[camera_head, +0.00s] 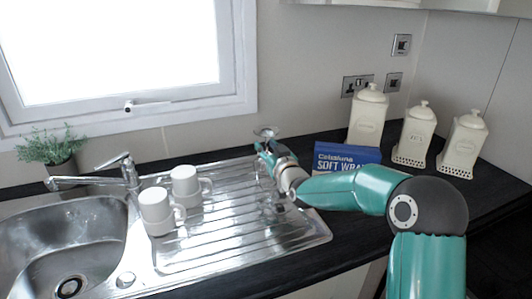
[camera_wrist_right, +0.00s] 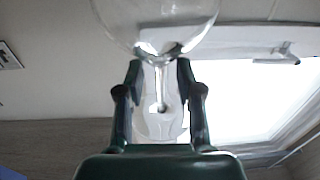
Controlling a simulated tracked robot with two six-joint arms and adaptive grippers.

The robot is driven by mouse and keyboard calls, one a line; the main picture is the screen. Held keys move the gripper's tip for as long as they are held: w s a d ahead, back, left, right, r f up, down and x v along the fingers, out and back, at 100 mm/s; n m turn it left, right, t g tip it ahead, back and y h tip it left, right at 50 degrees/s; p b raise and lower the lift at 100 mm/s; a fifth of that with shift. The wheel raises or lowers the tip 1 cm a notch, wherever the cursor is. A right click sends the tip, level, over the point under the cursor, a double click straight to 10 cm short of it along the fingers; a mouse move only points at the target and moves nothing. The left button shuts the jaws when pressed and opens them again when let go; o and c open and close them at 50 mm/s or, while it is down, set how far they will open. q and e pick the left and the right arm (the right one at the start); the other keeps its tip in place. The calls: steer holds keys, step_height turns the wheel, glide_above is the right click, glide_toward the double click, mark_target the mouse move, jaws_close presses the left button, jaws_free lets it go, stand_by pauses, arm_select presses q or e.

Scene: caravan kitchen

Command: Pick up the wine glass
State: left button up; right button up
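The clear wine glass (camera_head: 266,132) is at the right part of the metal drainer, upside down with its foot on top. In the right wrist view its bowl (camera_wrist_right: 158,22) fills the top of the picture and its stem runs down between my fingers. My right gripper (camera_wrist_right: 160,78) has its two fingers on either side of the stem, with a visible gap between them. In the head view my right gripper (camera_head: 268,150) is beside the glass and hides part of it. My left gripper is not in view.
Two white mugs (camera_head: 157,211) (camera_head: 186,185) stand on the drainer (camera_head: 225,235) left of the glass. The sink (camera_head: 75,245) and tap (camera_head: 95,180) are further left. A blue box (camera_head: 345,158) and cream canisters (camera_head: 416,135) stand to the right. A plant (camera_head: 55,148) is by the window.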

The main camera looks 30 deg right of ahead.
steer(key=shift+w, duration=0.3)
jaws_close()
steer(key=shift+r, duration=0.1)
steer(key=shift+r, duration=0.4)
step_height(320, 180, up, 28)
steer(key=p, duration=1.2)
